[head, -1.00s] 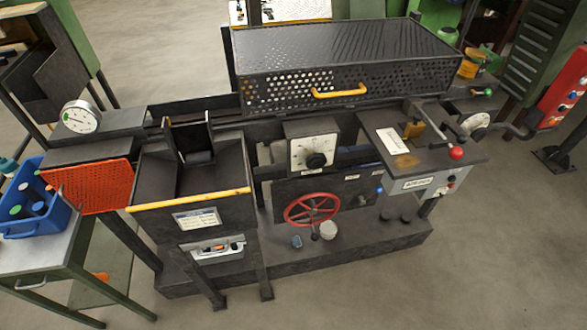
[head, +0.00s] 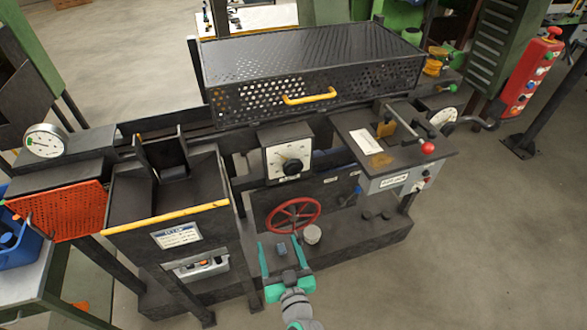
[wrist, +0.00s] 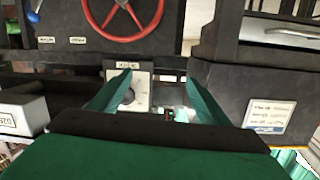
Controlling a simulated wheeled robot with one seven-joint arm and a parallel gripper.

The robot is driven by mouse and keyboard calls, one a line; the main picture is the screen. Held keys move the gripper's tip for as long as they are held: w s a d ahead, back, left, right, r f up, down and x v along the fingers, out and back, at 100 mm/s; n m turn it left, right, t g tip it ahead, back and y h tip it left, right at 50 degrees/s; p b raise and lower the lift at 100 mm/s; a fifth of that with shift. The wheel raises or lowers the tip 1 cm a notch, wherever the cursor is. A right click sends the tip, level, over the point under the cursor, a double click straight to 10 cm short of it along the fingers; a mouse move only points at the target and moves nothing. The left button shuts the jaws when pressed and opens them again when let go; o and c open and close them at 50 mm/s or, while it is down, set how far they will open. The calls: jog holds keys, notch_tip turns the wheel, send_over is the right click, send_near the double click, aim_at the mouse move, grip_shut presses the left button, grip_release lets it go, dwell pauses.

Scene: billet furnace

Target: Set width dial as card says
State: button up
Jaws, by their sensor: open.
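A white dial plate with a black knob (head: 289,165) is on the machine front, under the mesh cover. The plate also shows between my fingers in the wrist view (wrist: 142,92), which sees the machine upside down. My gripper (head: 279,243) is open and empty, in front of the machine and lower in the picture than the dial. It appears apart from the knob. Its two green fingers also show in the wrist view (wrist: 158,78). A printed card (head: 176,235) with a blue band is on the left hopper's front, and another white card (head: 367,141) lies on the right bench. Their writing is too small to read.
A red handwheel (head: 293,214) is below the dial. A lever with a red ball (head: 427,147) is at the right bench. A mesh cover with a yellow handle (head: 309,96) is above. A red button box (head: 531,75) stands far right. Open floor lies at front right.

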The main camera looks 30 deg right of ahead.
jog(key=n+t, duration=0.1)
jog(key=t, duration=0.1)
send_near(294, 170)
jog(key=x, duration=1)
jog(key=shift+w+d, duration=0.1)
jog(key=shift+w, duration=0.2)
jog(key=shift+c, duration=0.6)
jog(key=c, duration=0.9)
